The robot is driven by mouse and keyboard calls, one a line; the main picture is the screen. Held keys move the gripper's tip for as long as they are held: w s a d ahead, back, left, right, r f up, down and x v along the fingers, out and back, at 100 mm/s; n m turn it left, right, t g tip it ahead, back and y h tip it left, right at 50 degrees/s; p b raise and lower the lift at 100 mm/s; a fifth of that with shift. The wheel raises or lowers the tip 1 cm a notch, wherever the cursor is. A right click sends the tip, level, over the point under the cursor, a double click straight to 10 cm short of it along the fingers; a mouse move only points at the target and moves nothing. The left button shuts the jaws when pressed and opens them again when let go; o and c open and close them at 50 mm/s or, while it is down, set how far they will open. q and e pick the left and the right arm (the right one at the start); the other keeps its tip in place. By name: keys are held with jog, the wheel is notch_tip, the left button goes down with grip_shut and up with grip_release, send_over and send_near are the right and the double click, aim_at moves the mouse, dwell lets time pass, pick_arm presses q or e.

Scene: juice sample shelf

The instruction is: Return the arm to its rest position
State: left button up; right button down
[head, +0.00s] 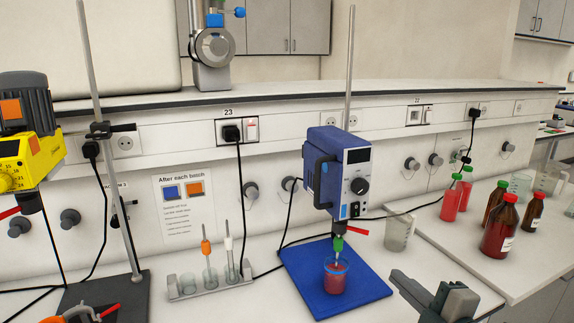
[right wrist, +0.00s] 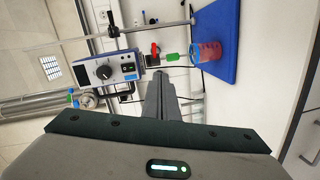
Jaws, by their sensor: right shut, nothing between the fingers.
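My right gripper (head: 400,278) is at the lower right of the head view, over the front of the bench. Its grey fingers are together with nothing between them. In the right wrist view the closed fingers (right wrist: 161,80) point toward the blue stirrer, apart from it. The blue stirrer (head: 338,172) stands over a blue mat (head: 300,275), also seen in the right wrist view (right wrist: 105,70). A beaker of red juice (head: 335,280) sits on the mat below the stirrer's green chuck (head: 338,243).
A glass beaker (head: 398,235) stands behind my right gripper. Several red and brown bottles (head: 498,232) stand on the right bench. A rack with tubes (head: 207,287) is left of the mat. A yellow stirrer (head: 25,160) is at far left.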

jog(key=s+f+m+g+h, duration=0.1)
jog(key=s+f+m+g, duration=0.15)
jog(key=f, duration=0.45)
jog(key=s+f+m+g+h, duration=0.1)
jog(key=s+f+m, duration=0.2)
jog(key=f, duration=0.4)
jog(key=s+a+f+m+g+h, duration=0.1)
jog(key=s+f+m+g, duration=0.35)
jog(key=s+f, duration=0.75)
jog(key=s+f+m+g+h, duration=0.1)
jog(key=s+f+m+g, duration=0.4)
jog(key=s+f, duration=1.05)
jog(key=f, duration=2.4)
jog(key=s+d+f+g+b, duration=0.1)
jog(key=s+d+f, duration=0.2)
jog(key=s+f, duration=1.4)
jog(key=shift+s+f+g, duration=0.2)
jog(key=shift+s+g, duration=0.2)
